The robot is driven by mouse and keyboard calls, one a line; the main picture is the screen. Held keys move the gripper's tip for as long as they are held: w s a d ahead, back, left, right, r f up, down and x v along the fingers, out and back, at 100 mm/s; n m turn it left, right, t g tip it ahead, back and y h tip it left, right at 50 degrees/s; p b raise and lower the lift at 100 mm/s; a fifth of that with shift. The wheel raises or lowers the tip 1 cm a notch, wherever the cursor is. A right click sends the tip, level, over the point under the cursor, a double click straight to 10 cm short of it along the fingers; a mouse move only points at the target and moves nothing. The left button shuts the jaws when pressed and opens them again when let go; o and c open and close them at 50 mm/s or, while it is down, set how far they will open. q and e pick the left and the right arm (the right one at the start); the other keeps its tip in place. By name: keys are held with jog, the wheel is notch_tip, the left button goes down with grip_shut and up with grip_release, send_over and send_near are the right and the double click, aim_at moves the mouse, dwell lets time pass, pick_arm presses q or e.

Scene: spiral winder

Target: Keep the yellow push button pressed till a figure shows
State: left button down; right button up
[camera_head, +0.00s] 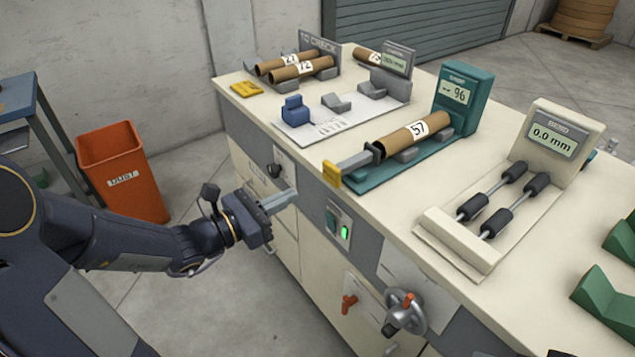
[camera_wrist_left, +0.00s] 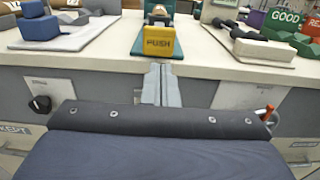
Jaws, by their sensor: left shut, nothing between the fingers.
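The yellow push button (camera_head: 331,173) is at the front end of a teal tester (camera_head: 372,180) near the bench's front edge. In the left wrist view the yellow button (camera_wrist_left: 158,42) reads PUSH and lies just beyond my fingers. A brown tube (camera_head: 410,134) marked 57 lies on the tester. The tester's display (camera_head: 455,93) shows small marks and what looks like 96. My left gripper (camera_head: 290,197) is shut and empty, in front of the bench, left of the button and apart from it. It also shows in the left wrist view (camera_wrist_left: 161,72). My right gripper is out of view.
The bench front has a black knob (camera_head: 275,170), a green-lit switch (camera_head: 344,232), a red handle (camera_head: 348,303) and a handwheel (camera_head: 405,312). A bending gauge (camera_head: 562,140) reading 0.0 mm stands to the right. An orange bin (camera_head: 123,171) stands on the floor at left.

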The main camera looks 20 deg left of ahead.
aim_at(330, 178)
pick_arm(q)
jog(key=x, duration=0.8)
jog(key=shift+w+d, duration=0.1)
jog(key=b+x, duration=0.2)
jog(key=x, duration=0.2)
jog(key=shift+f, duration=0.15)
jog(key=shift+w+d, duration=0.2)
jog(key=shift+r, duration=0.3)
jog(key=shift+d+r, duration=0.1)
jog(key=shift+d, duration=0.05)
dwell(0.7)
jog(key=shift+s, duration=0.1)
dwell(0.9)
